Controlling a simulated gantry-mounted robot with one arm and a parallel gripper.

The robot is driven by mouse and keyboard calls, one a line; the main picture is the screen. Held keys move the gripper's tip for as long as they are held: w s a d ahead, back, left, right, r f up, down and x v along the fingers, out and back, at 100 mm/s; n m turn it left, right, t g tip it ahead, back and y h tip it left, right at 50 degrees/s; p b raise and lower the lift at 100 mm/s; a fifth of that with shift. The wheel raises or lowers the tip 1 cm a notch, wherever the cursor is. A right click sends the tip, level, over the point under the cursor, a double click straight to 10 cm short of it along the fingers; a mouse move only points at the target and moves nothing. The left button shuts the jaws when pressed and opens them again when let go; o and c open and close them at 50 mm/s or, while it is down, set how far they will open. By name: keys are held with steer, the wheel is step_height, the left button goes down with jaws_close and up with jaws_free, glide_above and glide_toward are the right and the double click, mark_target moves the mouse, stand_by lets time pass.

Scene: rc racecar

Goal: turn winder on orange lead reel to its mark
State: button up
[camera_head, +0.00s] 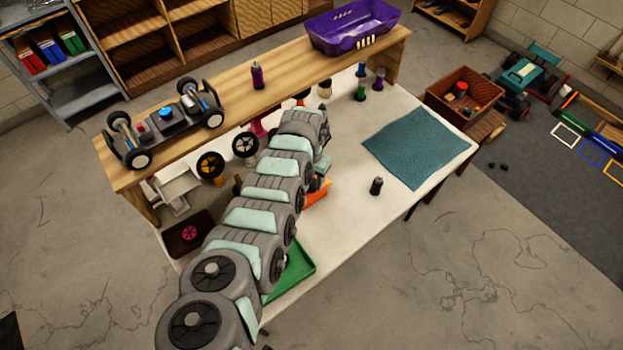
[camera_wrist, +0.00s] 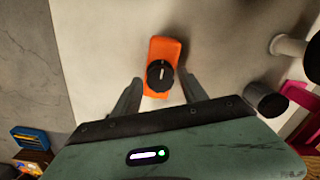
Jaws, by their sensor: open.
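The orange lead reel (camera_wrist: 166,48) lies on the white tabletop in the wrist view. Its winder (camera_wrist: 156,79) is a round black knob with a short white line, which points nearly up and down the picture. I cannot make out a mark on the reel. My gripper (camera_wrist: 160,77) is open, with one finger on each side of the winder and a visible gap to it. In the head view, part of the orange reel (camera_head: 318,194) shows beside my arm, and the winder is hidden there.
A dark cylinder (camera_head: 376,186) stands on the table, right of the reel. A teal mat (camera_head: 420,145) lies farther right. A wooden shelf (camera_head: 200,85) along the back holds a car chassis (camera_head: 163,125) and a purple basket (camera_head: 350,27). A green tray (camera_head: 300,270) is partly under my arm.

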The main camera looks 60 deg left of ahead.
steer(key=m, duration=0.3)
steer(key=shift+m, duration=1.9)
steer(key=shift+m+b, duration=0.55)
steer(key=shift+m, duration=0.55)
steer(key=m+b, duration=0.1)
steer(key=m, duration=0.3)
steer(key=shift+m, duration=0.4)
jaws_close()
